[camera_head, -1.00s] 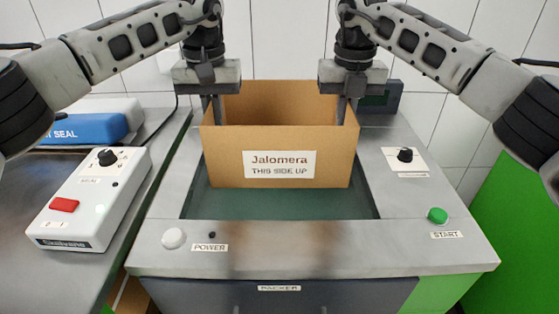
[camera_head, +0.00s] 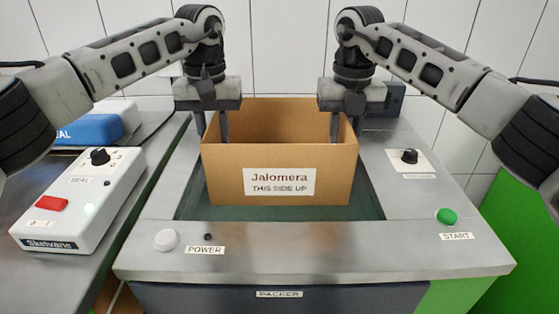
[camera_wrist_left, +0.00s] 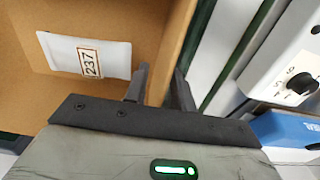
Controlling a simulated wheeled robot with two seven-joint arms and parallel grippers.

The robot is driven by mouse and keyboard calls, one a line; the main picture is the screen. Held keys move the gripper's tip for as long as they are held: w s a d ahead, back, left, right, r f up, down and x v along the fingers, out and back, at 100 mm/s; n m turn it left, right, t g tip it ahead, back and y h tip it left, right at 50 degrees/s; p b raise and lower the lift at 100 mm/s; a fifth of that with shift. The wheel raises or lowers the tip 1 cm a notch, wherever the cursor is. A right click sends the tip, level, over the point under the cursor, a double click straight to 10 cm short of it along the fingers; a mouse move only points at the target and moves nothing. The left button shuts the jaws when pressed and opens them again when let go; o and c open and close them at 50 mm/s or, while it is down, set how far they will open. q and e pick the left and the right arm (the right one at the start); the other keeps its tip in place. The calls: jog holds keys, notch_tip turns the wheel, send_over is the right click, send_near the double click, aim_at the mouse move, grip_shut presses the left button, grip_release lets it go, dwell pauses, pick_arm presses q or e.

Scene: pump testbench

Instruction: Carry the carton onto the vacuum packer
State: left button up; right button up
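The open brown carton (camera_head: 230,185), labelled "Jalomera THIS SIDE UP", stands upright in the green-floored recess on top of the vacuum packer (camera_head: 310,245). My left gripper (camera_head: 211,138) straddles the carton's left wall, one finger inside and one outside, with a gap between the fingers. In the left wrist view the fingers (camera_wrist_left: 160,88) stand apart on both sides of that wall. My right gripper (camera_head: 345,138) straddles the right wall in the same way, its fingers spread. The left wrist view shows a white pouch (camera_wrist_left: 75,52) marked "237" inside the carton (camera_wrist_left: 100,15).
The packer top carries a white button (camera_head: 166,240) by POWER, a green START button (camera_head: 446,217) and a black knob (camera_head: 409,156). On the left are a white control box (camera_head: 75,205) with a red switch and a blue-and-white sealer (camera_head: 88,129).

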pick_arm(q)
notch_tip(320, 180, up, 11)
jog(key=shift+r, duration=0.35)
pick_arm(e)
jog(key=shift+r, duration=0.1)
notch_tip(320, 180, up, 12)
jog(key=shift+f, duration=0.1)
dwell(0.3)
